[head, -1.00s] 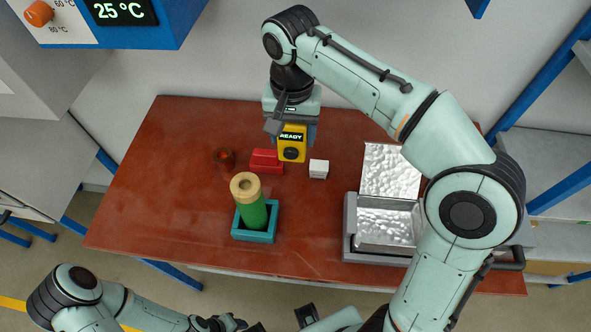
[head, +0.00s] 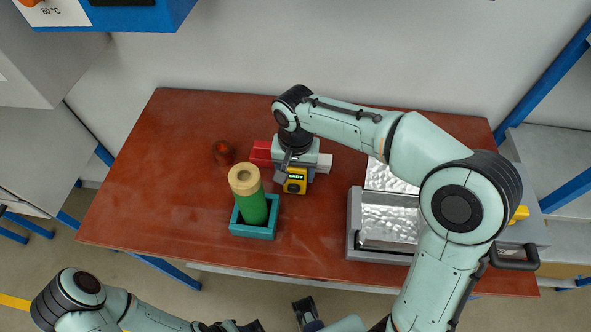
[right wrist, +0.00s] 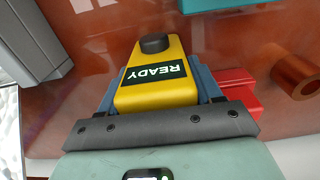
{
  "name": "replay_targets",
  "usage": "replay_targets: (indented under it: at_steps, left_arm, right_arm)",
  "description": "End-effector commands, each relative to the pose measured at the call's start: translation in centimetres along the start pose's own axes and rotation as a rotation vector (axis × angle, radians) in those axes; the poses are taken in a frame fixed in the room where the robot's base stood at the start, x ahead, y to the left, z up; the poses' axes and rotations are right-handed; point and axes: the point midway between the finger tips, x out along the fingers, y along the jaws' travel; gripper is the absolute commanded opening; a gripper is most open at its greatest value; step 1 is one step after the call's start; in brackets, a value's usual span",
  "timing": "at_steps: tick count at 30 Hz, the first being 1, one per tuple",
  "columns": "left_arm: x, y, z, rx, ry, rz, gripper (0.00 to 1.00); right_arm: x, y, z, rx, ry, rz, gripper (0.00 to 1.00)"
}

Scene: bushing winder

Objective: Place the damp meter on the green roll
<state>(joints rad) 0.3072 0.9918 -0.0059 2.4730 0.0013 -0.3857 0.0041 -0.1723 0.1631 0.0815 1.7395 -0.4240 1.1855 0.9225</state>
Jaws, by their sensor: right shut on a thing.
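The damp meter (head: 295,181) is yellow with a dark READY display and a dark knob. My right gripper (head: 297,174) is shut on it and holds it just right of the green roll. The meter (right wrist: 153,72) and the blue fingers on both its sides show close up in the right wrist view. The green roll (head: 251,206) stands upright with a tan, ring-shaped top, in a teal square holder (head: 252,232) on the table. My left arm shows at the lower left, but I cannot make out its gripper's fingers.
A grey open case with a silvery lining (head: 388,222) stands at the right. The table's left part (head: 150,180) is clear.

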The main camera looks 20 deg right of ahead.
Motion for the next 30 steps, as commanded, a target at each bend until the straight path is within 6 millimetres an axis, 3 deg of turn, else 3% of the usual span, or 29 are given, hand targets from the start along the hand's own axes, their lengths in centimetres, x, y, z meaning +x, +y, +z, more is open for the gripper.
replay_targets:
  at_steps: [10, 11, 13, 23, 26, 30]
  left_arm:
    - [0.2, -0.1, 0.0, 0.000, -0.001, 0.000, 0.43]
    - [0.2, -0.1, 0.0, 0.000, -0.001, 0.000, 0.43]
    - [0.2, -0.1, 0.0, 0.000, -0.001, 0.000, 0.43]
    - [0.0, 0.0, 0.0, 0.000, 0.000, 0.000, 0.43]
    - [-0.2, 0.1, 0.0, 0.000, 0.001, 0.000, 0.43]
    - [-0.7, 0.3, -0.1, 0.001, 0.002, 0.001, 0.43]
  right_arm:
    - [0.3, 0.0, 0.0, 0.000, 0.001, 0.000, 0.25]
    - [0.4, 0.0, 0.0, 0.000, 0.000, 0.001, 0.67]
    - [0.3, 0.0, 0.0, 0.000, 0.000, 0.001, 0.90]
    - [0.0, 0.0, 0.0, 0.000, 0.001, 0.000, 0.90]
    - [-0.9, 0.0, -0.1, 0.000, 0.003, -0.001, 0.90]
    - [-3.5, -0.1, -0.1, 0.000, 0.005, -0.004, 0.90]
